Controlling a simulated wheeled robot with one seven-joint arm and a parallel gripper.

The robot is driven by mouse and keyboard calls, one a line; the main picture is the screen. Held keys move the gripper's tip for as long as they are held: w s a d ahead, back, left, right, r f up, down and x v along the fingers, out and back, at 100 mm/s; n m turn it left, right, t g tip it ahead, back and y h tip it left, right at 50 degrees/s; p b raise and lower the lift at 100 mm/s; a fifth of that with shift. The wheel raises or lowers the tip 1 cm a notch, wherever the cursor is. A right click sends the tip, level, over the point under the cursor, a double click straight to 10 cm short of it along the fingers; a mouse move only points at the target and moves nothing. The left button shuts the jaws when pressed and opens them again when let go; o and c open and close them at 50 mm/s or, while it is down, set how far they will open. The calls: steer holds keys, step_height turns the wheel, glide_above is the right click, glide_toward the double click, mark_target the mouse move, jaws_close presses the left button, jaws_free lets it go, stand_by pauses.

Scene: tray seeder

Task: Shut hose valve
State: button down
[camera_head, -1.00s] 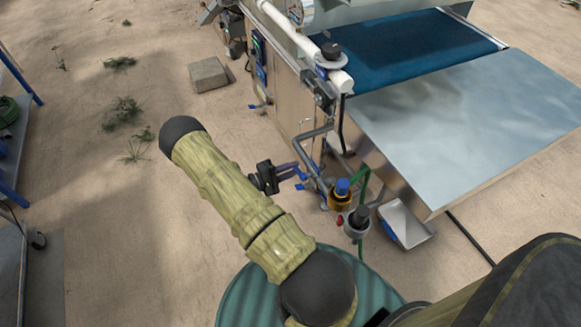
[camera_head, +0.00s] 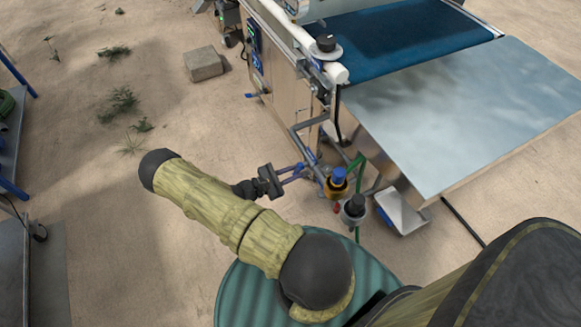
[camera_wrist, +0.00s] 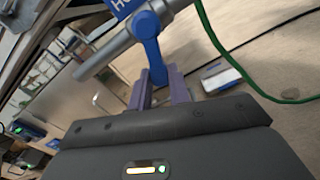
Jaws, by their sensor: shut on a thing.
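The hose valve has a blue lever (camera_wrist: 151,48) on a grey metal pipe (camera_wrist: 112,54) in the wrist view. The lever's end sits between the two purple fingers of my gripper (camera_wrist: 160,88), which is shut on it. In the head view my gripper (camera_head: 302,172) reaches right to the pipework low at the machine's near corner. The lever is small and partly hidden there. A green hose (camera_wrist: 213,36) runs down just right of the valve in the wrist view.
A brass regulator with a blue knob (camera_head: 338,180) and a grey one with a black knob (camera_head: 353,208) stand close right of my gripper. The metal outfeed table (camera_head: 470,110) overhangs nearby. A concrete block (camera_head: 204,64) lies on the sand; ground left of my arm is mostly clear.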

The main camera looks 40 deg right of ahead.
steer(key=shift+s+a+n+p, duration=0.1)
steer(key=shift+s+n+p, duration=0.3)
steer(key=shift+n, duration=0.65)
steer(key=shift+s+a+n+p, duration=0.1)
steer(key=shift+s+n, duration=0.45)
steer(key=shift+n, duration=0.5)
steer(key=c, duration=1.3)
jaws_free()
steer(key=shift+f, duration=0.1)
steer(key=v, duration=1.7)
steer(key=shift+a, duration=0.25)
